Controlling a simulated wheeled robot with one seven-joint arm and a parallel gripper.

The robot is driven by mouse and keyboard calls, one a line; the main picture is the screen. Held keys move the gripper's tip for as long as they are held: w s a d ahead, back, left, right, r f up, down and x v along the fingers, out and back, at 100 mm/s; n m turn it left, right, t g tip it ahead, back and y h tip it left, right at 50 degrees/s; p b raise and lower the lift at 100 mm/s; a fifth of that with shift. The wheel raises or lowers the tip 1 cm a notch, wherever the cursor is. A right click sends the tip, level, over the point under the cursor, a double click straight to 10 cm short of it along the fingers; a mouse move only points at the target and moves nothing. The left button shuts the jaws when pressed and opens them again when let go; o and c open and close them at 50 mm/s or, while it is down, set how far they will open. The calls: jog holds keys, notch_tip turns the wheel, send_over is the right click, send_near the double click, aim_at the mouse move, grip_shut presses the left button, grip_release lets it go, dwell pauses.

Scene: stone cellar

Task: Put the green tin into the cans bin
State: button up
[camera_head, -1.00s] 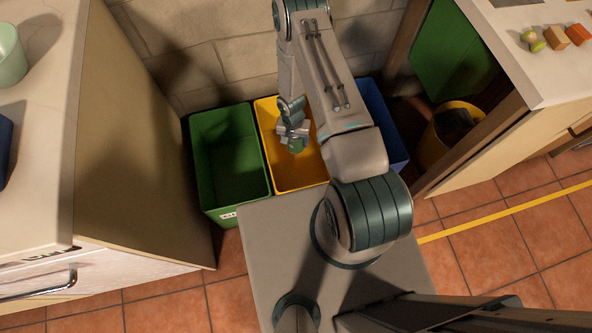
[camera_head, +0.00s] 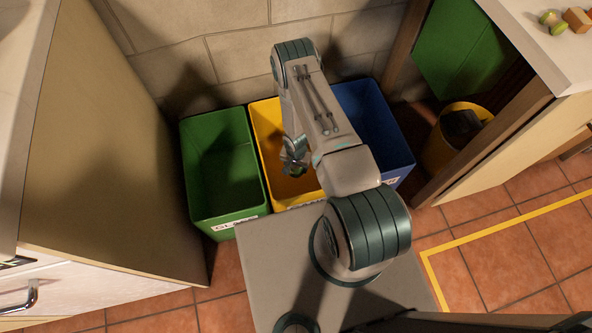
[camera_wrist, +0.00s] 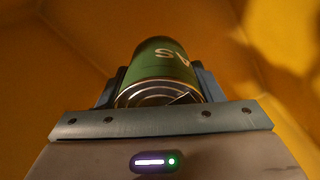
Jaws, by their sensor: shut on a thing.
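The green tin (camera_wrist: 162,62) is between the fingers of my gripper (camera_wrist: 160,92) in the wrist view, with its metal end towards the camera and pale letters on its side. My gripper is shut on it. In the head view my gripper (camera_head: 293,168) is over the yellow bin (camera_head: 262,125), and the tin is mostly hidden there by my gripper and arm. Yellow walls fill the background of the wrist view. Which bin is for cans I cannot tell, as the yellow bin's label is hidden.
A green bin (camera_head: 192,165) with a partly readable label stands left of the yellow bin. A blue bin (camera_head: 398,140) stands right of it, partly behind my arm. A stone wall (camera_head: 240,50) is behind. Cabinets flank the bins, and a round yellow bucket (camera_head: 437,150) stands at the right.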

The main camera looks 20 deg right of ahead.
jog(key=shift+f+b, duration=0.4)
jog(key=shift+f, duration=1.2)
jog(key=shift+f+b, duration=0.45)
jog(key=shift+b, duration=0.05)
jog(key=shift+f, duration=0.2)
jog(key=o, duration=1)
jog(key=shift+r, duration=0.1)
